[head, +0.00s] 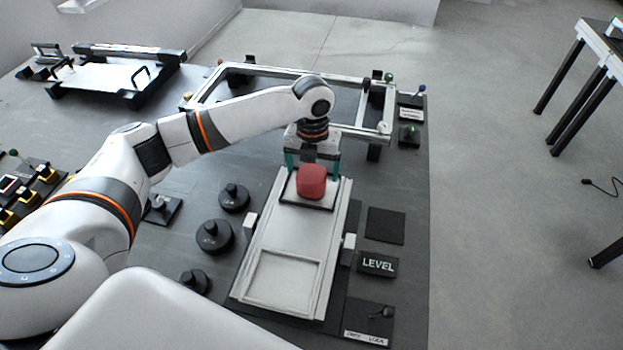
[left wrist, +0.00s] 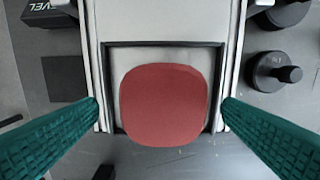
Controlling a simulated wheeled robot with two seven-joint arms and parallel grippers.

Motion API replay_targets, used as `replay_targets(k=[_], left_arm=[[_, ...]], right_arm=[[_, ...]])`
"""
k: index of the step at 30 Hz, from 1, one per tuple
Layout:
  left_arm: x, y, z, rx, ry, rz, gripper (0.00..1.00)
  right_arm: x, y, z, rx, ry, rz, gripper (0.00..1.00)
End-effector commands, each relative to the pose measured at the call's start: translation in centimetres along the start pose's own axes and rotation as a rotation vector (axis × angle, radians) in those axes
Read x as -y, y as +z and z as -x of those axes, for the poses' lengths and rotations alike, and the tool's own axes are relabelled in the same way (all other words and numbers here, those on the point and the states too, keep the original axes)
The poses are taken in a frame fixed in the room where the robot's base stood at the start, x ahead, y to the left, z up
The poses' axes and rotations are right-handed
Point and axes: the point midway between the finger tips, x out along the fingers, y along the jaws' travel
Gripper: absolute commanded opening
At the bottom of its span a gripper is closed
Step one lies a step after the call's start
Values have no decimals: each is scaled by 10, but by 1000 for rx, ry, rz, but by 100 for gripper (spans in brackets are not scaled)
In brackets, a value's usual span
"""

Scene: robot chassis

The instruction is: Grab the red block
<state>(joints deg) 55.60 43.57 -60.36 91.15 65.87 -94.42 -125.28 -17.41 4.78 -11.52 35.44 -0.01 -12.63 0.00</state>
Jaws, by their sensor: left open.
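The red block (head: 311,182) has rounded corners and sits in a dark-edged square recess at the far end of a pale tray (head: 272,236). The block (left wrist: 164,105) also shows in the left wrist view, inside the dark frame. My left gripper (head: 311,172) is above the far end of the tray, at the block. In the left wrist view its teal fingers (left wrist: 160,112) are open, one on each side of the block, with a gap on both sides. I cannot tell how far above the block the fingertips are. My right gripper is not in view.
Black knobbed weights (head: 214,236) stand left of the tray. A black plate marked LEVEL (head: 377,264) and a dark square pad (head: 385,225) lie to its right. A metal frame (head: 347,80) stands behind my gripper. Open floor lies right of the table.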

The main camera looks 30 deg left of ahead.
Motion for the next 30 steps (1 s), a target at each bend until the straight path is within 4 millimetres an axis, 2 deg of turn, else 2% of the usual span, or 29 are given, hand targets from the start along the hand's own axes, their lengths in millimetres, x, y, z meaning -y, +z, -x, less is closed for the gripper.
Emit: replay_targets(k=[5,9,18,30], left_arm=[[3,0,-25,5,-3,1,89],[3,0,-43,2,-2,1,89],[3,0,-48,0,-1,-1,89],[3,-1,-48,-1,-1,0,24]], right_arm=[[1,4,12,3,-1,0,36],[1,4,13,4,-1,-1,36],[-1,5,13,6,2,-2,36],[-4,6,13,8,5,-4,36]])
